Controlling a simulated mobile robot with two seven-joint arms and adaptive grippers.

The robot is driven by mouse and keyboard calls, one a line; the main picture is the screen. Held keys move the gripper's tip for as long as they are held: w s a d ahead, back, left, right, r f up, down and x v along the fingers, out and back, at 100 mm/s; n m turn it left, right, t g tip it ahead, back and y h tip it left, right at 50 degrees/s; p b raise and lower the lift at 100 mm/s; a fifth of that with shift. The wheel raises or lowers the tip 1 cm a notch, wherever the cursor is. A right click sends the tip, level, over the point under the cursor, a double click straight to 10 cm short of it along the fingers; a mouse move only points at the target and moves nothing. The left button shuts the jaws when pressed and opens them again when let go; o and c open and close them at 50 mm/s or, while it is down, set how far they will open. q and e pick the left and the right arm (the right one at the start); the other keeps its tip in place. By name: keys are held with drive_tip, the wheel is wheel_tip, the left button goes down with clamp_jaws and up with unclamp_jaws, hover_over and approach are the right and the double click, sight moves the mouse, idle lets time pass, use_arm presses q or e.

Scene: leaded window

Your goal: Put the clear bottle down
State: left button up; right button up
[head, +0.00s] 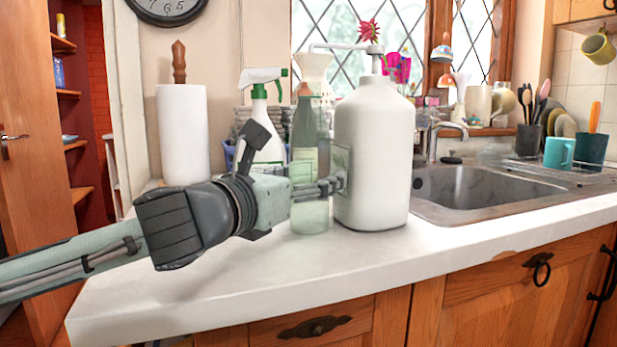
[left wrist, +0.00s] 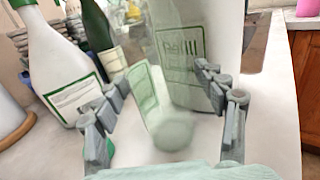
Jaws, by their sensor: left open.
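The clear bottle (head: 310,215), pale green and see-through with a label, stands upright on the white counter in the head view, left of a large white pump bottle (head: 372,150). In the left wrist view the clear bottle (left wrist: 150,100) looks slightly blurred, its round base toward me. My left gripper (head: 335,185) comes in from the left at the clear bottle's lower half. In the left wrist view the open left gripper (left wrist: 165,88) has one finger on each side of the bottle; I cannot tell whether either touches it. My right gripper is not in view.
A white spray bottle (head: 262,125) with a green nozzle stands behind my gripper, and a paper towel roll (head: 183,135) is further left. The sink (head: 480,190) is to the right. The counter's front left (head: 200,290) is clear. A dark green bottle (left wrist: 97,35) shows in the left wrist view.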

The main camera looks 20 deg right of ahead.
use_arm(q)
drive_tip(key=shift+r, duration=0.15)
drive_tip(key=shift+s+a, duration=0.1)
drive_tip(key=shift+a, duration=0.1)
drive_tip(key=v, duration=1.1)
drive_tip(key=shift+s+a+r, duration=0.1)
drive_tip(key=shift+s+a, duration=0.1)
drive_tip(key=shift+s, duration=0.05)
